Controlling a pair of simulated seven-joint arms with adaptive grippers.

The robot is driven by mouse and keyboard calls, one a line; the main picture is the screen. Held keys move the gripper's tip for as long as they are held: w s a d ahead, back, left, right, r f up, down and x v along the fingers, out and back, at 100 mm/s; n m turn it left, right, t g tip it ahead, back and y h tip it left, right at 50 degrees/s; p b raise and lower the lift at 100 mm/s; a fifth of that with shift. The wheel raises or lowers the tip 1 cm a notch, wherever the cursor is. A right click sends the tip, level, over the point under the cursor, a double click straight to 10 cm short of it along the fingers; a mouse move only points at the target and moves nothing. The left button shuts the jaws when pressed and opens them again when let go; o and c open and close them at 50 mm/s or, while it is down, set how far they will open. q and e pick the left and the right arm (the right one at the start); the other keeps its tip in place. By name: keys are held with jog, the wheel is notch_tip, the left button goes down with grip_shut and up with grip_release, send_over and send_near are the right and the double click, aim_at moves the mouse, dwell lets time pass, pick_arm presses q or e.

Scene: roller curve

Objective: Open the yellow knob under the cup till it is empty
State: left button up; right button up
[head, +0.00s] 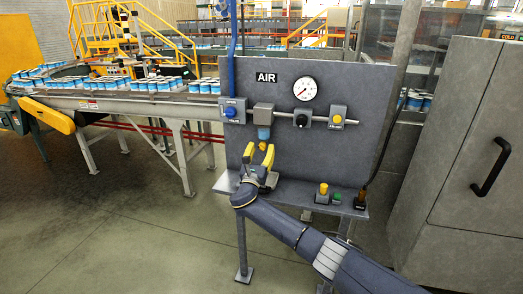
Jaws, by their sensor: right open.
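A grey filter unit (263,116) hangs from the pipe on the grey AIR panel. Below it is a small cup (264,133) that looks blue. A small yellow knob (262,146) shows under the cup. My right gripper (259,151) has yellow fingers pointing up, apart, just below the cup. The knob appears between or behind the fingertips; I cannot tell whether they touch it. The liquid level in the cup is too small to make out. My left gripper is not in view.
A round gauge (304,88), a black knob (302,118) and a yellow button (338,119) sit to the right on the panel. A blue valve (234,110) is to the left. The shelf (288,193) below holds buttons. A grey cabinet (480,150) stands right.

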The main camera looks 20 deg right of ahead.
jog(key=shift+c, duration=0.3)
grip_shut()
jog(key=shift+m+g+h, duration=0.6)
jog(key=shift+m+h, duration=0.4)
jog(key=shift+m, duration=1.1)
jog(key=shift+o, duration=0.3)
grip_release()
